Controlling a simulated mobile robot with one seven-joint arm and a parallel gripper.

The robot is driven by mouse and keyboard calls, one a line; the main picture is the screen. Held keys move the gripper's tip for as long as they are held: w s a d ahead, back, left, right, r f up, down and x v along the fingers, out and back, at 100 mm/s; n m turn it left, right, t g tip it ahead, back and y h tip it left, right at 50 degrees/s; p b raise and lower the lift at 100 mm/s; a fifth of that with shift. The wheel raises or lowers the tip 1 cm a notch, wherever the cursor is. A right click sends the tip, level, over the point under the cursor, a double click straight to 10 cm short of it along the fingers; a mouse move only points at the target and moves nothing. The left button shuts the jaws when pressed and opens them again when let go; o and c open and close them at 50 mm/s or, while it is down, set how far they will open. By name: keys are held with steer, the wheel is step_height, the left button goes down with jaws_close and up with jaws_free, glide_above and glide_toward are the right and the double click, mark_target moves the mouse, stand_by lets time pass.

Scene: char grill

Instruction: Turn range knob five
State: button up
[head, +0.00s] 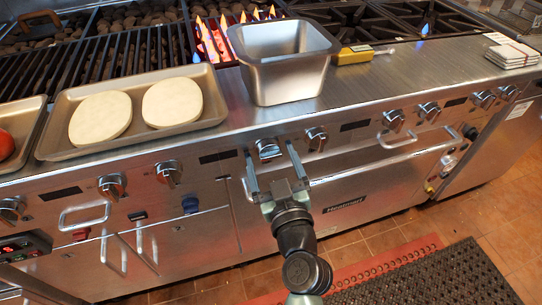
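A row of several silver range knobs runs along the steel front panel (225,180). My gripper (269,149) is at the middle of the panel, fingers pointing at it and spread apart. One knob (267,150) shows between the two fingertips, with visible space on both sides. I cannot tell how close the fingertips are to the panel in depth. Another knob (316,138) sits just right of the right finger. To the left are two more knobs, one (168,172) nearer and one (112,186) farther. No readable number marks which knob is five.
A deep steel pan (284,90) stands on the counter above the gripper. A tray (60,147) with two pale round pieces is at left. Lit flames (213,42) burn behind the pan. Door handles (397,141) stick out below the knobs. A dark mat (440,280) lies on the floor.

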steer(key=c, duration=1.3)
steer(key=shift+o, duration=0.2)
steer(key=shift+m, duration=0.4)
steer(key=m, duration=0.3)
steer(key=shift+m+p, duration=0.4)
steer(key=m+p, duration=0.1)
steer(key=m, duration=0.3)
steer(key=shift+r+g, duration=0.1)
steer(key=shift+g, duration=0.2)
steer(key=m+p, duration=0.1)
steer(key=m, duration=0.3)
steer(key=shift+m+y, duration=0.3)
steer(key=shift+d+m+p, duration=0.1)
steer(key=shift+m+p, duration=0.7)
steer(key=shift+m, duration=1.3)
